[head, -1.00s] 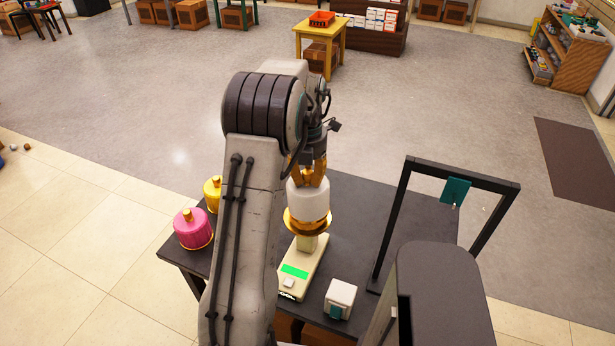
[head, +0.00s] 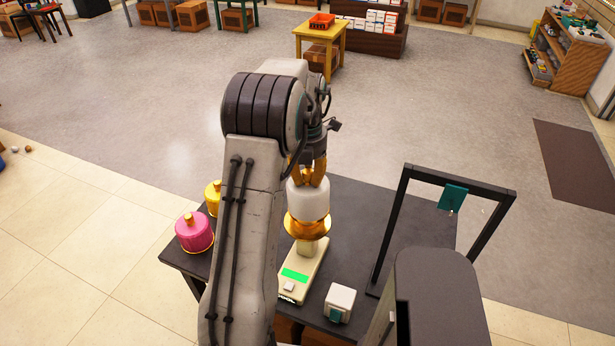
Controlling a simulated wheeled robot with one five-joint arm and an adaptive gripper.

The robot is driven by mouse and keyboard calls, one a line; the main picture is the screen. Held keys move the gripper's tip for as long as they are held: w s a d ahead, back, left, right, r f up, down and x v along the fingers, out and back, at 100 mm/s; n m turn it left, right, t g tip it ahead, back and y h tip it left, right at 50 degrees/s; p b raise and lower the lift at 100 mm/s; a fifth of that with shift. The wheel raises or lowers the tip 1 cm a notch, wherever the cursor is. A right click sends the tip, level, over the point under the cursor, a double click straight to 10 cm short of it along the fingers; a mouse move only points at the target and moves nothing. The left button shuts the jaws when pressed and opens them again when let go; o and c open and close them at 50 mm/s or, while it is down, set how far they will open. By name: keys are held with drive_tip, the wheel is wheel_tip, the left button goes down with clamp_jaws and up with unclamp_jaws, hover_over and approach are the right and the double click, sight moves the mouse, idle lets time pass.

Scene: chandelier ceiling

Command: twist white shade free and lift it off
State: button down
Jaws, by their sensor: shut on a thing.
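The white shade (head: 309,203) is a short white cylinder in the middle of the head view. It sits upright on a round gold base (head: 307,228) above a cream stand (head: 302,270) with a green display. My gripper (head: 308,180) has gold fingers pointing down and is shut on the top of the white shade. I cannot see a gap between the shade and the gold base. The far side of the shade and the finger contact there are hidden.
The dark table (head: 400,225) also holds a pink lidded pot (head: 194,234), a yellow pot (head: 212,197) partly behind my arm, and a white block with a teal front (head: 340,302). A black frame (head: 392,230) with a teal tag (head: 453,197) stands at the right.

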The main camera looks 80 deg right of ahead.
drive_tip(key=shift+r+p, duration=1.45)
drive_tip(key=shift+r, duration=1.7)
